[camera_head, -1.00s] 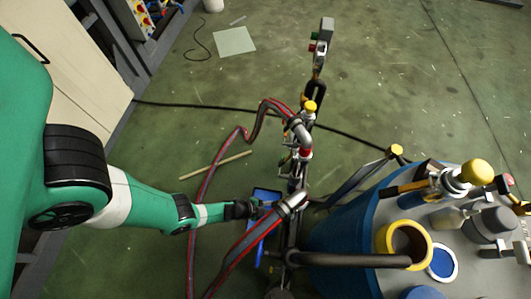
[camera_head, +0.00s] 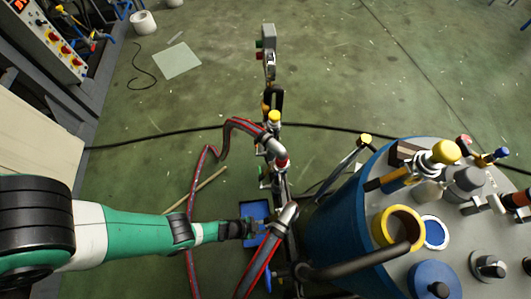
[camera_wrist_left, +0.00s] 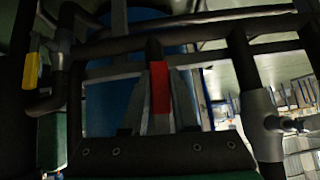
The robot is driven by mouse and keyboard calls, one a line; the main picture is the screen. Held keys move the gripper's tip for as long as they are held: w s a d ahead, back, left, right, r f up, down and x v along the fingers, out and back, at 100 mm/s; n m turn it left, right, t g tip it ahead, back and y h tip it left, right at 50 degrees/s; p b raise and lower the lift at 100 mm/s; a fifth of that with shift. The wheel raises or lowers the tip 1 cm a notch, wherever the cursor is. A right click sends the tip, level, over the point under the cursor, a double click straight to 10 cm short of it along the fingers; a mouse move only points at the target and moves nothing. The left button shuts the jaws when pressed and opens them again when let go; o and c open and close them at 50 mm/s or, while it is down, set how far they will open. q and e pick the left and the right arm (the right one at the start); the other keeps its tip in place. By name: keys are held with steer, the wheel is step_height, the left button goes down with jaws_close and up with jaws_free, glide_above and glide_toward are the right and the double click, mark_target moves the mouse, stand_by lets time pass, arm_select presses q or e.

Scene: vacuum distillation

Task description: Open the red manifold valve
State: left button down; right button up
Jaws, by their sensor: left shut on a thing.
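The red manifold valve handle (camera_wrist_left: 160,88) stands upright in the middle of the left wrist view, in front of dark manifold pipes. My left gripper (camera_wrist_left: 159,118) has a finger on each side of the handle and is shut on it. In the head view my left gripper (camera_head: 256,228) reaches in from the left to the manifold (camera_head: 277,185). The red handle cannot be made out there. How far the valve is turned is not clear. My right gripper is not in view.
Grey hoses with red stripes (camera_head: 196,190) loop beside my left arm. A blue vessel (camera_head: 335,225) with yellow-capped fittings stands close on the right. A blue tray-like object (camera_head: 255,208) lies below the gripper. A control panel (camera_head: 45,38) is at upper left. The far floor is mostly clear.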

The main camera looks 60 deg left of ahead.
arm_select(q)
steer(key=shift+s+f, duration=0.1)
steer(key=c, duration=0.7)
jaws_free()
steer(key=shift+r, duration=0.2)
steer(key=p+v, duration=0.9)
steer(key=v, duration=0.2)
steer(key=shift+s+r+p, duration=0.1)
steer(key=shift+p, duration=0.25)
